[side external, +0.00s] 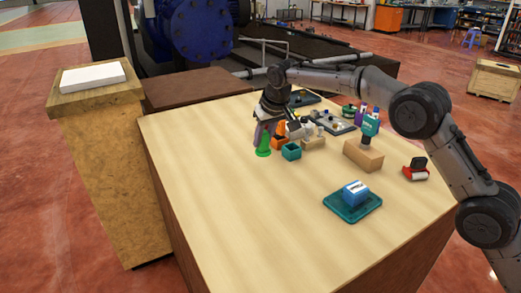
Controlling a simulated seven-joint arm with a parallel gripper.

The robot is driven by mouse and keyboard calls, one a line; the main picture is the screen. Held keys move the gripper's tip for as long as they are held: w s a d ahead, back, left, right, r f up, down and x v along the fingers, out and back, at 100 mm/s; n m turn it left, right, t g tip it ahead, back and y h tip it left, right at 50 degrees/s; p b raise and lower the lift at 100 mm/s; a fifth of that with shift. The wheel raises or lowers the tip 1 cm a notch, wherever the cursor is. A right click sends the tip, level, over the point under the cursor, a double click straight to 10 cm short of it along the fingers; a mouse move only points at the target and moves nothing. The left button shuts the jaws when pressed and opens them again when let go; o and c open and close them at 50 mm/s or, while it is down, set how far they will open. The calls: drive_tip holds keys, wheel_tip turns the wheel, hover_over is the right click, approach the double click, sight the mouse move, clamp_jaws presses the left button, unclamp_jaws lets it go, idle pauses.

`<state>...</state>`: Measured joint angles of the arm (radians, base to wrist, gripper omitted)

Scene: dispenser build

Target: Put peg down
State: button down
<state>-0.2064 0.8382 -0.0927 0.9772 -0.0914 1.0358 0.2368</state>
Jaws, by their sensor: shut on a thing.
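My gripper (263,134) points down over the back left part of the wooden table (215,190). It is shut on a green peg (263,149), whose lower part shows below the fingers. The peg looks upright, at or just above the table top; I cannot tell whether it touches. The fingers hide its upper part.
A teal block (291,152) and an orange part (279,142) stand close to the right of the peg. Farther right are a wooden block (363,155), a red and black part (416,169) and a blue block (356,193) on a teal plate (340,207). The table's left and front are clear.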

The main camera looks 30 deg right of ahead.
sight(260, 150)
drive_tip(key=shift+w+a+f, duration=0.1)
drive_tip(key=shift+w+f, duration=0.45)
drive_tip(key=shift+f, duration=1.7)
drive_tip(key=c, duration=0.6)
unclamp_jaws()
drive_tip(key=shift+f, duration=0.15)
drive_tip(key=v, duration=1.2)
drive_tip(key=shift+r, duration=0.25)
